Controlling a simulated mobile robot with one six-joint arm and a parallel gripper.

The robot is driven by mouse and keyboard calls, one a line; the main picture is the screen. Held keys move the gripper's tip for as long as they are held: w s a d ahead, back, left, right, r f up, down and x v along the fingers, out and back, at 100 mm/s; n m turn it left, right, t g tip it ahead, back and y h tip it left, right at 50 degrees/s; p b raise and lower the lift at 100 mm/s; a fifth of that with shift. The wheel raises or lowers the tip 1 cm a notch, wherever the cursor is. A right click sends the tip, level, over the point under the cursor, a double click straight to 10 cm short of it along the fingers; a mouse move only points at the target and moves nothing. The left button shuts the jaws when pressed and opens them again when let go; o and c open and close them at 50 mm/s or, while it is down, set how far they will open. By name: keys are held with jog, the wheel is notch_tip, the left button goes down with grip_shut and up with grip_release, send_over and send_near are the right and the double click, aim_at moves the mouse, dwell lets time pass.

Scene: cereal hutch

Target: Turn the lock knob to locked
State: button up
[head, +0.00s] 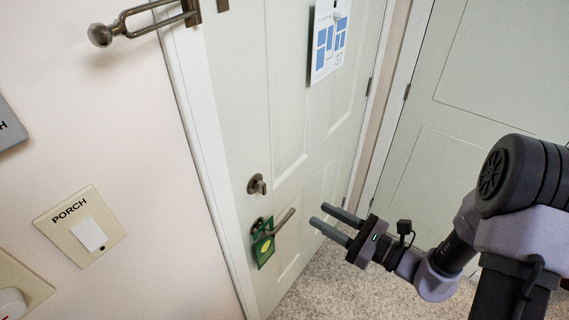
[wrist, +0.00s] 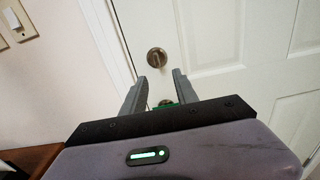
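The lock knob (head: 257,186) is a small bronze thumb-turn on a round plate, on the pale door (head: 290,120) near its left edge. In the wrist view the knob (wrist: 157,57) is beyond the fingertips, roughly centred above the gap. The angle of its turn piece is hard to read. My gripper (head: 317,214) is open and empty, to the right of the knob and apart from it in the head view. In the wrist view its two fingers (wrist: 158,74) point toward the door with a clear gap between them.
Below the knob is a lever handle (head: 284,221) with a green hanging tag (head: 263,247), partly hidden in the wrist view. A swing-bar latch (head: 145,18) is high on the frame. A PORCH switch plate (head: 80,226) is on the left wall. A printed sheet (head: 330,40) hangs on the door.

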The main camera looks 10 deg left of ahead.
send_near(265, 187)
jog(key=b+x, duration=0.1)
jog(key=x, duration=0.8)
jog(key=shift+w+a+f+b, duration=0.1)
jog(key=shift+w+a+b, duration=0.05)
jog(key=shift+b, duration=0.15)
grip_shut()
